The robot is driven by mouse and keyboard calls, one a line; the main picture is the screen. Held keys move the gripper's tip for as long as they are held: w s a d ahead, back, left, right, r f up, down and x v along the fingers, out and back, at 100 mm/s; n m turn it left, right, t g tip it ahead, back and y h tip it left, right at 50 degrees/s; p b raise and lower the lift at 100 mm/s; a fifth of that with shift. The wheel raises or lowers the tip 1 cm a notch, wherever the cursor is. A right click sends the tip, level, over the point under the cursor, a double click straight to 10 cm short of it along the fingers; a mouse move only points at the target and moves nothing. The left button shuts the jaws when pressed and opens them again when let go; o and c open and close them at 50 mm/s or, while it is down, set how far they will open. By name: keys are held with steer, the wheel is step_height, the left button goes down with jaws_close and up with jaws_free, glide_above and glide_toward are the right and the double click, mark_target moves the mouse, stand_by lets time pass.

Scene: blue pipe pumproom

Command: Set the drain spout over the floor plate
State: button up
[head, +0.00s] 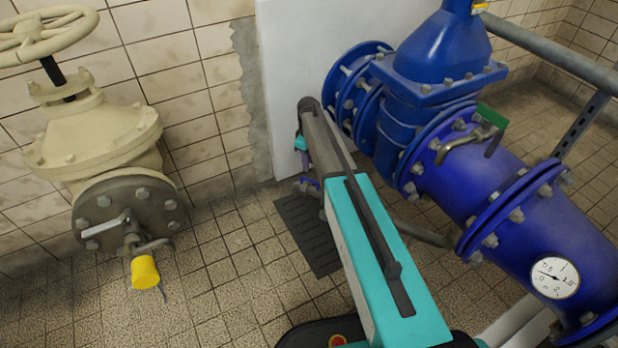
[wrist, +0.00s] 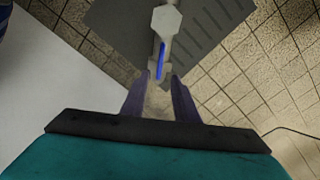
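In the wrist view my gripper (wrist: 159,80) points down with its two purple fingers apart. A pale metal fitting with a hexagonal end (wrist: 166,20) and a blue lever (wrist: 162,60) lies just beyond and between the fingertips; it looks like the drain spout. I cannot tell whether the fingers touch it. The grey slotted floor plate (wrist: 212,45) is beyond it. In the head view the dark floor plate (head: 298,230) lies by the white wall, partly hidden by my arm. A bit of blue (head: 308,186) shows beside my arm's far end above the plate.
A large blue pipe with a gauge (head: 554,278) and a green-handled tap (head: 490,117) runs along the right. A beige valve (head: 95,135) with a yellow-capped tap (head: 145,271) stands left. Tiled floor (head: 235,270) is open between.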

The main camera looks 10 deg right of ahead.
steer(key=b, duration=0.3)
glide_above(312, 191)
steer(key=w, duration=0.2)
steer(key=f, duration=0.8)
steer(key=shift+w+a, duration=0.15)
steer(key=shift+a, duration=0.25)
jaws_close()
